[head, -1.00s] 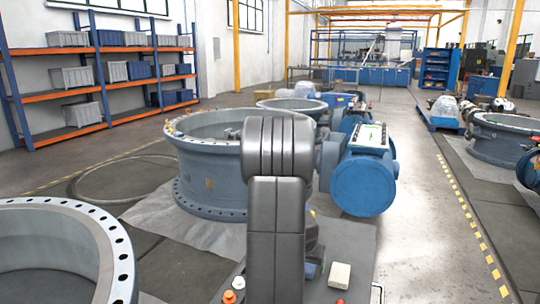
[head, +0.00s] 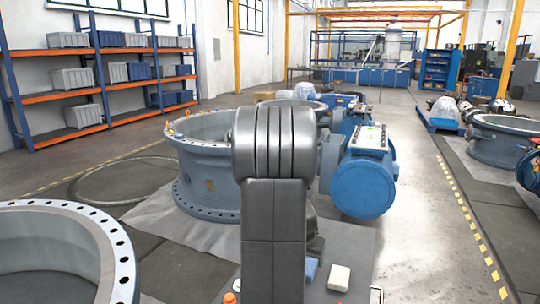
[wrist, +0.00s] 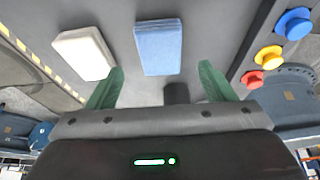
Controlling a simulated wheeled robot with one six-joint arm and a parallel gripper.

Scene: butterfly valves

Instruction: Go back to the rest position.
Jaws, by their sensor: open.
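My gripper (wrist: 161,69) shows in the wrist view as two green fingers spread wide, with nothing between them. Past the fingertips, a white block (wrist: 83,53) and a blue block (wrist: 159,46) lie on a grey surface, apart from the fingers. In the head view, my grey arm stands folded upright in the centre and hides most of the gripper. The white block (head: 339,278) and part of the blue block (head: 311,268) show to the right of the arm.
Blue, yellow and red knobs (wrist: 268,57) sit right of the gripper in the wrist view. A large flanged valve ring (head: 205,170) stands behind my arm, with a blue actuator (head: 363,185) on its right. Another ring (head: 60,250) is at front left.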

